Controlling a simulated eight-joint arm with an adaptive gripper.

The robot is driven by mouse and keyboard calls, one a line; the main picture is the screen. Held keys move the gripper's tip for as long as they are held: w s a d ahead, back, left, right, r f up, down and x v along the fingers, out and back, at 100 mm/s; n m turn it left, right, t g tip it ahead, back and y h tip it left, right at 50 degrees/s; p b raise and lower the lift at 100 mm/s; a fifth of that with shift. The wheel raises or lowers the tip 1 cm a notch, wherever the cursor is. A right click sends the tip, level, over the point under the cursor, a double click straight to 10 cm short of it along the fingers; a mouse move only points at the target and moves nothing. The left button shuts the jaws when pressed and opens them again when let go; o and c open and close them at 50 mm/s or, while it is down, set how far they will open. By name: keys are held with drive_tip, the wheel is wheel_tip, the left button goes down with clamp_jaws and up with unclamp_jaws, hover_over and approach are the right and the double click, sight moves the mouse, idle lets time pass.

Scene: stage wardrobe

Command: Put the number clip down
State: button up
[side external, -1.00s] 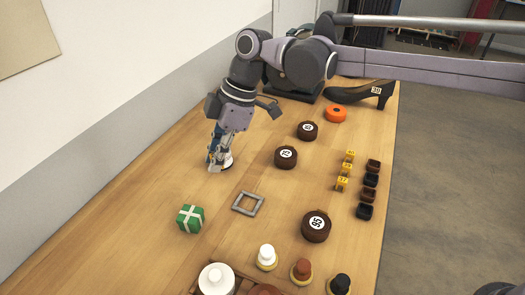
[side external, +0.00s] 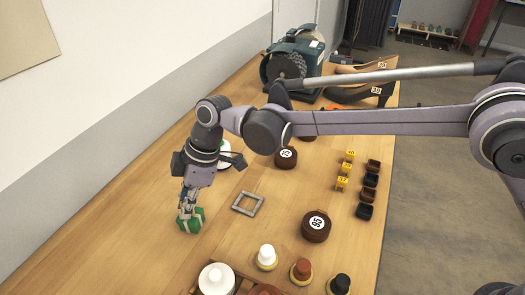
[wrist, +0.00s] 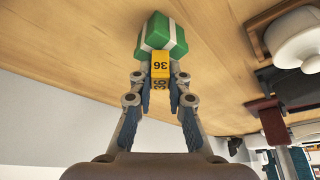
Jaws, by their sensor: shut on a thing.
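A yellow number clip (wrist: 160,65) marked 36 is pinched between the fingertips of my gripper (wrist: 160,82) in the wrist view. Just beyond it is a green box (wrist: 162,35) with a white band. In the side view my gripper (side external: 189,212) points down right at the green box (side external: 194,223) and partly covers it; the held clip is hidden there. I cannot tell whether the clip touches the box. Three other yellow number clips (side external: 346,167) stand in a row to the right on the table.
A grey square frame (side external: 261,203) lies right of my gripper. A brown round tin marked 95 (side external: 316,226) is farther right, with small dark bins (side external: 365,211) beyond. Knobbed pieces (side external: 267,258) and a white lidded pot (side external: 215,281) stand at the near edge.

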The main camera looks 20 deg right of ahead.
drive_tip(key=shift+f, duration=0.2)
drive_tip(key=o, duration=0.7)
drive_tip(key=shift+o, duration=0.2)
drive_tip(key=shift+r, duration=0.1)
drive_tip(key=v, duration=1.1)
drive_tip(key=d+r+m+t, duration=0.2)
drive_tip(key=d+r+m, duration=0.25)
drive_tip(key=d, duration=0.85)
drive_tip(key=s+d+f+m+t+h, duration=0.15)
drive_tip(key=s+d+m, duration=0.3)
drive_tip(key=d, duration=0.75)
drive_tip(key=s+d+m+t+h, duration=0.15)
drive_tip(key=s+d+m, duration=0.3)
drive_tip(key=d, duration=0.65)
drive_tip(key=s+d+f+m+t+h, duration=0.1)
drive_tip(key=s+d+f+m+t, duration=0.1)
drive_tip(key=s+d+f+m, duration=0.2)
drive_tip(key=s+d+f, duration=0.2)
drive_tip(key=d, duration=0.2)
